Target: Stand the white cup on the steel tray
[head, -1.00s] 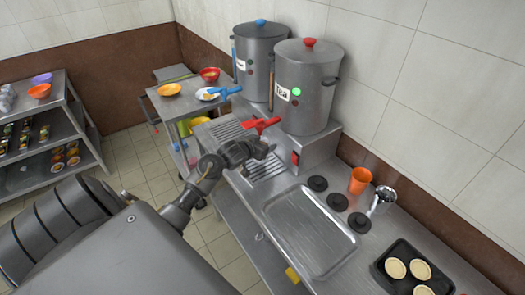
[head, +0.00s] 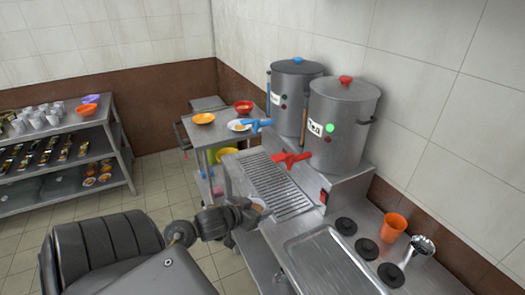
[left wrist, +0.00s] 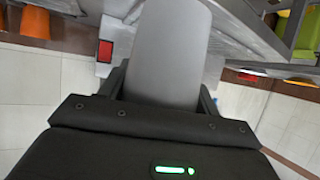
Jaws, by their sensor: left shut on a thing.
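My left gripper (head: 250,208) is shut on the white cup (head: 258,204), just off the counter's front edge, beside the drip grate. In the head view mostly the cup's top shows, with something brownish inside; my gripper hides much of the rest. In the left wrist view the cup (left wrist: 168,55) is a large pale grey shape between the fingers. The steel tray (head: 325,264) lies on the counter to the right of my gripper, empty where it shows and cut off by the bottom edge. My right gripper is not in view.
Two steel urns stand at the back; the nearer (head: 343,115) has a red tap (head: 291,158) over the drip grate (head: 270,184). A shelf (head: 60,160) is far left.

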